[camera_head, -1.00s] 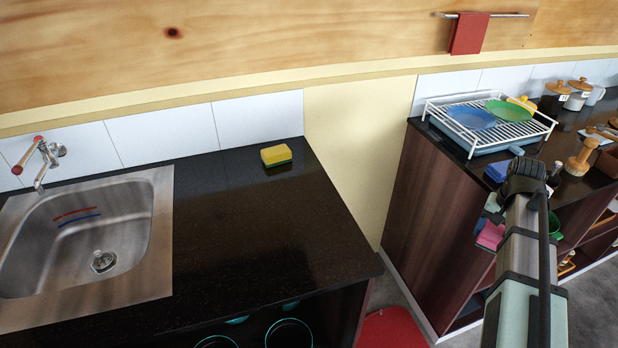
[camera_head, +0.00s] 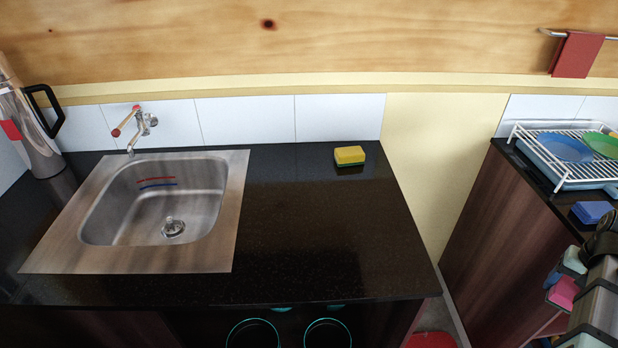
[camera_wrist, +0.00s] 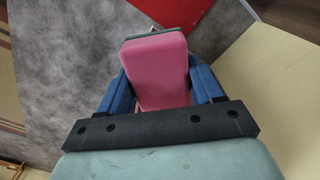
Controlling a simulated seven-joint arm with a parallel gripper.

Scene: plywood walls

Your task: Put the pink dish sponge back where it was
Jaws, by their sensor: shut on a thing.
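The pink dish sponge (camera_wrist: 155,72) is between the two blue fingers of my gripper (camera_wrist: 158,88) in the wrist view. It has a grey layer at its far edge. My gripper is shut on it, above a grey floor. In the head view the pink sponge (camera_head: 563,292) shows at the lower right, in front of the right-hand cabinet. My gripper (camera_head: 562,285) is partly hidden there by my arm.
A yellow and green sponge (camera_head: 349,155) lies on the black counter (camera_head: 300,220), right of the steel sink (camera_head: 160,215). A blue sponge (camera_head: 592,212) lies on the right counter near a white dish rack (camera_head: 560,160). A gap separates the counters. The left counter's middle is clear.

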